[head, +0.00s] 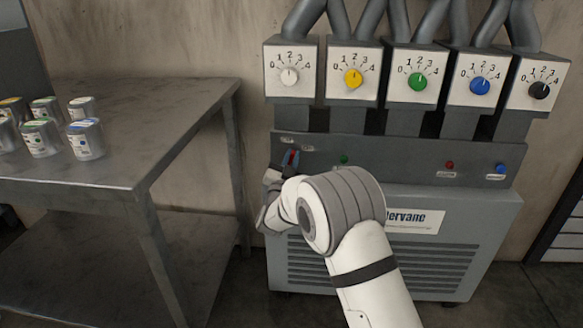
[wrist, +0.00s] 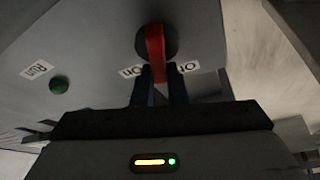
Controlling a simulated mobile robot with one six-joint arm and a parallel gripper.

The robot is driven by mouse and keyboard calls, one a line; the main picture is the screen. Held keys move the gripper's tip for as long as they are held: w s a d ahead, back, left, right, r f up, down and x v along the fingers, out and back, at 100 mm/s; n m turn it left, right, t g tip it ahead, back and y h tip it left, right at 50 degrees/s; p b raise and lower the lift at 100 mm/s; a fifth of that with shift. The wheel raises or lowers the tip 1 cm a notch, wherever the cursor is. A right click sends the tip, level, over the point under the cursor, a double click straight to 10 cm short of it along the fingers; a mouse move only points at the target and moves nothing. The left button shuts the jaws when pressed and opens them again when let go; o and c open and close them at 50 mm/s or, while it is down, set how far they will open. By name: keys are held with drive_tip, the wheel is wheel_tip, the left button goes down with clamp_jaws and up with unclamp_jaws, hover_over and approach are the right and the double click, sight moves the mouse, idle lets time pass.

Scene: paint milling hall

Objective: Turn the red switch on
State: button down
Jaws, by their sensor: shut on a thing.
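The red switch (wrist: 155,48) is a red lever on a dark round base on the machine's grey front panel. In the wrist view it points down between two white labels; the left one reads "On" upside down, and the right one is partly hidden by a finger. My gripper (wrist: 161,80) is shut on the lever, one dark finger on each side of its end. In the head view my gripper (head: 289,161) is at the panel's left end, with a bit of the red switch (head: 292,155) showing; my wrist hides the area below.
A green button (head: 344,159) labelled "Run" in the wrist view sits right of the switch, with red (head: 450,165) and blue (head: 500,168) buttons beyond. Several dial boxes (head: 320,97) stand above. A metal table (head: 150,130) with several cans is at left.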

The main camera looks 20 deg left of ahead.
drive_tip(key=m+b, duration=0.1)
drive_tip(key=m+h+b, duration=0.1)
drive_tip(key=m, duration=0.1)
drive_tip(key=m+h+b, duration=0.1)
drive_tip(key=m, duration=0.1)
drive_tip(key=shift+w+d+f+g, duration=0.1)
drive_tip(key=shift+d+f+g, duration=0.1)
drive_tip(key=shift+f+g, duration=0.2)
drive_tip(key=shift+d+m+g+h+b, duration=0.1)
drive_tip(key=shift+m+g+h+b, duration=0.35)
drive_tip(key=shift+m, duration=0.65)
drive_tip(key=shift+m+g+h+b, duration=0.15)
drive_tip(key=shift+m+h+b, duration=0.2)
drive_tip(key=shift+m+h, duration=0.55)
drive_tip(key=shift+r+m+y, duration=0.1)
drive_tip(key=shift+m+y, duration=0.15)
drive_tip(key=shift+m, duration=0.05)
drive_tip(key=c, duration=1.4)
unclamp_jaws()
drive_tip(key=shift+w, duration=0.1)
drive_tip(key=shift+c, duration=0.2)
drive_tip(key=p+v, duration=0.2)
drive_tip(key=v, duration=0.5)
drive_tip(key=shift+s+p, duration=0.3)
drive_tip(key=shift+s, duration=0.1)
